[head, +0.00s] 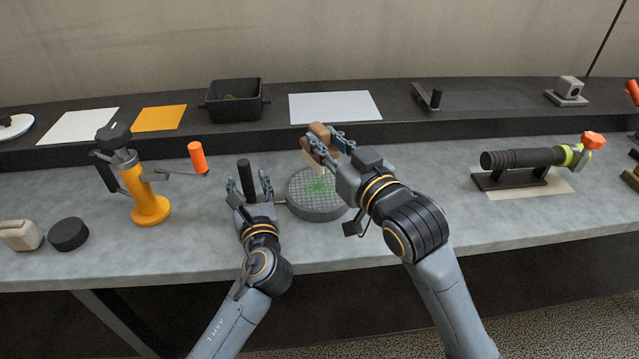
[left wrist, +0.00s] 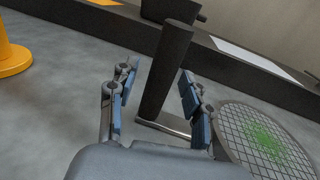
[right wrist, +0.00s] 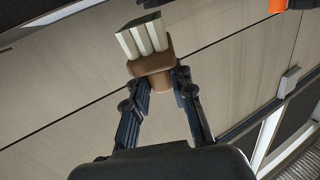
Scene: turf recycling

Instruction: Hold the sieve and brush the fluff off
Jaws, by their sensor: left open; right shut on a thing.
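A round sieve (head: 318,207) with a dark rim and a wire mesh lies on the grey bench. Green fluff (head: 318,186) sits on its mesh; it also shows in the left wrist view (left wrist: 262,143). The sieve's upright black handle (head: 244,178) stands to its left, seen also in the left wrist view (left wrist: 168,70). My left gripper (head: 250,184) is open, with its fingers on either side of the handle. My right gripper (head: 329,140) is shut on a brush with a brown body (right wrist: 152,68) and pale bristles (right wrist: 144,37), held above the sieve.
A yellow stand (head: 149,207) with an orange-tipped lever is left of the sieve. A black bin (head: 235,101) and a white sheet (head: 335,106) are on the raised back shelf. A black cylinder tool (head: 522,158) rests on a cradle at right. Bench between is clear.

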